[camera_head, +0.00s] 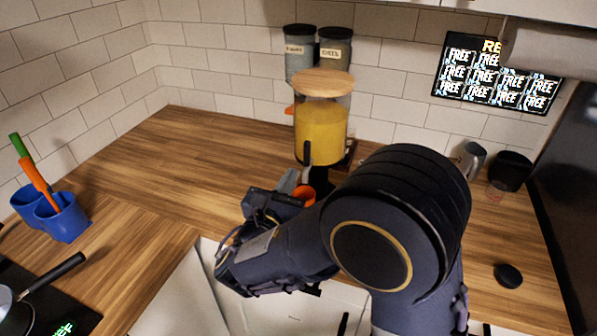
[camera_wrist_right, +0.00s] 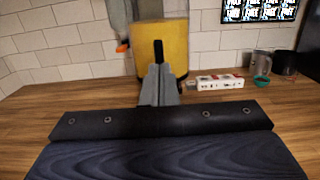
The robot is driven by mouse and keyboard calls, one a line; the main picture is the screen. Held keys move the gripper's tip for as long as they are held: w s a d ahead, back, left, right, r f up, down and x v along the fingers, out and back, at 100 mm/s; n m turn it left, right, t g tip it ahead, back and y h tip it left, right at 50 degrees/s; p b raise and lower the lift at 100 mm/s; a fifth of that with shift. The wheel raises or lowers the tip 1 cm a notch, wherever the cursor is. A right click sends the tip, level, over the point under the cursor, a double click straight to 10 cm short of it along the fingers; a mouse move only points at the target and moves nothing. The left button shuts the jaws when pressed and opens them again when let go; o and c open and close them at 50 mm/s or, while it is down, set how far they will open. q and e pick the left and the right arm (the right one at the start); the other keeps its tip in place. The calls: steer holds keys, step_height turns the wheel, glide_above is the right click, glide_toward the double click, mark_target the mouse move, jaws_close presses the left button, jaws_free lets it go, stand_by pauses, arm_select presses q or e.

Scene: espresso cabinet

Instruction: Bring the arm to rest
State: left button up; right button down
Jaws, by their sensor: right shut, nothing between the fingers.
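My right arm comes in from the bottom right of the head view and bends over the counter's front edge. My right gripper (camera_head: 289,182) is partly hidden by its own wrist; it points toward the dispenser. In the wrist view its two grey fingers (camera_wrist_right: 160,84) are pressed together, with nothing between them. The dispenser (camera_head: 320,132), filled with yellow liquid under a wooden lid, stands just beyond the fingers; it also shows in the wrist view (camera_wrist_right: 175,48). An orange cup (camera_head: 305,194) is partly visible beside the gripper in the head view. My left gripper is not in view.
Blue holders (camera_head: 62,218) with utensils and a pan (camera_head: 18,303) on the hob are at the left. Two jars (camera_head: 300,50) stand behind the dispenser. A white power strip (camera_wrist_right: 221,80) lies right of it. Wooden counter (camera_head: 140,180) left of the dispenser is clear.

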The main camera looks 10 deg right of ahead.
steer(key=r+b+v, duration=0.1)
steer(key=v, duration=0.5)
steer(key=s+d+f+m+g+y, duration=0.2)
steer(key=s+d+f+m+g, duration=0.3)
steer(key=d+m+g, duration=0.3)
steer(key=s+d+f+m+g+y, duration=0.1)
steer(key=s+d+f+m+g, duration=0.4)
steer(key=d, duration=0.5)
steer(key=s+f+m+g+y, duration=0.2)
steer(key=s+f+m+y, duration=0.1)
steer(key=s+m+y, duration=0.3)
steer(key=s+a+r+m+t+y, duration=0.3)
steer(key=s+a+m+t+y, duration=0.1)
steer(key=m, duration=0.8)
steer(key=shift+s+a+r+t+y, duration=0.2)
steer(key=shift+a+r+t+y, duration=0.1)
steer(key=shift+a+y, duration=0.4)
